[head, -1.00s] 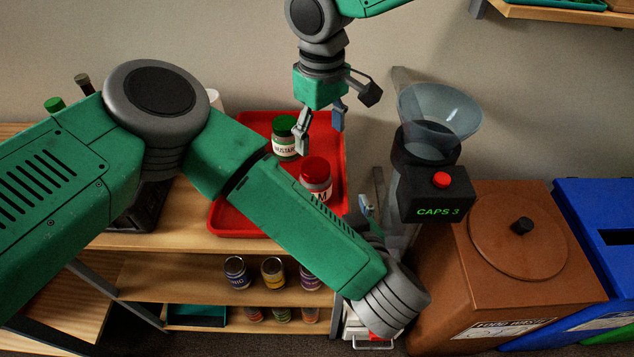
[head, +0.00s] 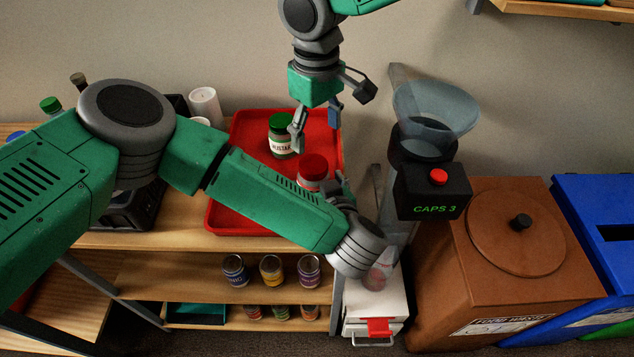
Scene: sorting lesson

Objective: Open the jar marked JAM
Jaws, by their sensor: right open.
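A jar with a red lid (head: 313,165) stands upright in the red tray, its lower part hidden by my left arm and its label unreadable now. My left gripper (head: 341,188) is at the jar's right side, close to it; my own wrist and forearm hide much of it, so I cannot tell if it touches the jar or how wide its fingers are. My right gripper (head: 317,128) is open and empty above the tray, behind the red lid. A green-lidded jar labelled MUSTARD (head: 281,143) stands just left of the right gripper's fingers.
The red tray (head: 240,215) lies on a wooden shelf top. A funnel machine (head: 436,108) reading CAPS 3 stands right of it, above a white bin with a red tab (head: 378,327). A brown food waste bin (head: 490,290) is further right. White cups (head: 205,105) stand at the left.

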